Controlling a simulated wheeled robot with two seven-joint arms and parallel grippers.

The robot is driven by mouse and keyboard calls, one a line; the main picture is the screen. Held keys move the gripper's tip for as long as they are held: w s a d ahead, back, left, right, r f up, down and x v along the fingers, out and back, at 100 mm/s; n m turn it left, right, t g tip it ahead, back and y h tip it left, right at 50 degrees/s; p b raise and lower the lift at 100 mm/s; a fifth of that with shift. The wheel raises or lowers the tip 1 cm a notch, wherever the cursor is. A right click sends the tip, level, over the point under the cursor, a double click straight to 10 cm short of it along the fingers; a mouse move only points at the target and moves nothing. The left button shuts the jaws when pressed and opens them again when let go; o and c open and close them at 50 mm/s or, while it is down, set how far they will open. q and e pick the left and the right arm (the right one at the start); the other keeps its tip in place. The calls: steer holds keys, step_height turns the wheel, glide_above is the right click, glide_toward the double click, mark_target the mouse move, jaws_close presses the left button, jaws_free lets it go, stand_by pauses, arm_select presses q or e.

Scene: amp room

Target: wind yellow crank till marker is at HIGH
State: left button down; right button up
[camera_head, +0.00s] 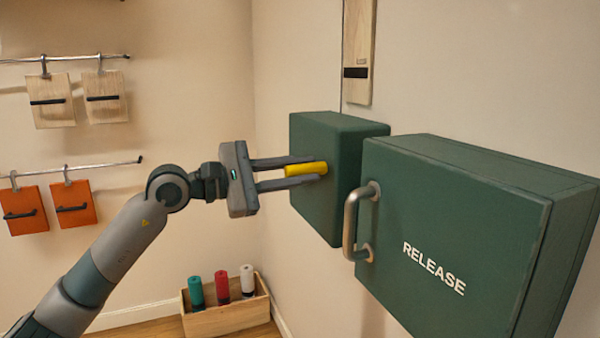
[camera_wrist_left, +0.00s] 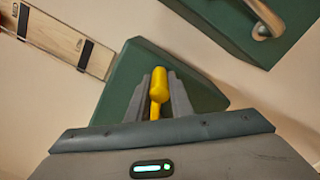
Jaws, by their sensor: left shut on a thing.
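The yellow crank (camera_head: 306,169) sticks out from the front of a dark green box (camera_head: 335,135) on the right wall. My left gripper (camera_head: 312,168) has one finger on each side of the crank's handle and is shut on it. In the left wrist view the yellow crank (camera_wrist_left: 158,88) lies between the two fingers. A wooden board (camera_head: 358,30) with a black band (camera_head: 356,73) is on the wall above the box. It also shows in the left wrist view (camera_wrist_left: 58,38) with two dark bands; its small lettering is too small to read. My right gripper is not in view.
A larger green cabinet (camera_head: 450,220) marked RELEASE, with a metal handle (camera_head: 352,220), stands close to the right of the crank box. A wooden crate (camera_head: 228,318) with coloured cylinders is on the floor below. Boards hang from rails (camera_head: 70,168) on the left wall.

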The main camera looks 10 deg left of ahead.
arm_select(q)
steer(key=shift+f, duration=0.15)
steer(key=c, duration=1.6)
jaws_free()
steer(key=shift+a, duration=0.1)
